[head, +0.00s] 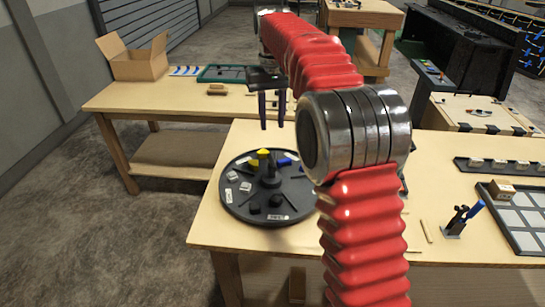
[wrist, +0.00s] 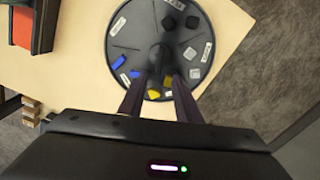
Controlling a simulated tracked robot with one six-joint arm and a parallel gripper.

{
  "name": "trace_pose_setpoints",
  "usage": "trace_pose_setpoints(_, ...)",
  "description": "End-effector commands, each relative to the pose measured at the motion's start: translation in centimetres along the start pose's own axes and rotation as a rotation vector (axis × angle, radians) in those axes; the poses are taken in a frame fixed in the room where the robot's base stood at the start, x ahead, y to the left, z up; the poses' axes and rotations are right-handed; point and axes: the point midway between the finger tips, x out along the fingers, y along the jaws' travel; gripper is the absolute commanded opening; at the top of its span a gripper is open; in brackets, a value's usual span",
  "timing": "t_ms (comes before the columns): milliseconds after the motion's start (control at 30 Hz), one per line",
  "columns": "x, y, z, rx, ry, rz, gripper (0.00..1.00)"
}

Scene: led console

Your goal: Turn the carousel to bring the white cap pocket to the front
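The carousel (head: 240,211) is a dark round disc with a raised centre hub, standing on the near table. It also shows in the wrist view (wrist: 122,42). White caps (head: 245,186) sit on its left side in the head view and on its right in the wrist view (wrist: 190,53). Black caps (head: 254,208) are at the side facing the head camera. Yellow pieces (head: 263,154) are at the back, and blue ones (head: 289,156) at the back right, partly hidden. My gripper (head: 272,125) points down above the carousel's back part, fingers apart and empty. Its fingers also show in the wrist view (wrist: 156,77).
My red arm hides the carousel's right surroundings. A pen holder (head: 456,222) and a partitioned tray (head: 525,216) are on the near table's right. The table (head: 215,226) is bare in front of the carousel. Another table with a cardboard box (head: 138,64) stands behind.

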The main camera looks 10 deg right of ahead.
Motion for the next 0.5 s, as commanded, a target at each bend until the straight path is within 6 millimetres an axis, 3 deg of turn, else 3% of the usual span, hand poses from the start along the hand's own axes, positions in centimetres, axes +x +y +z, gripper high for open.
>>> trace_pose_setpoints(500, 0.70, 0.01, -0.05, 0.000, -0.002, 0.000, 0.30)
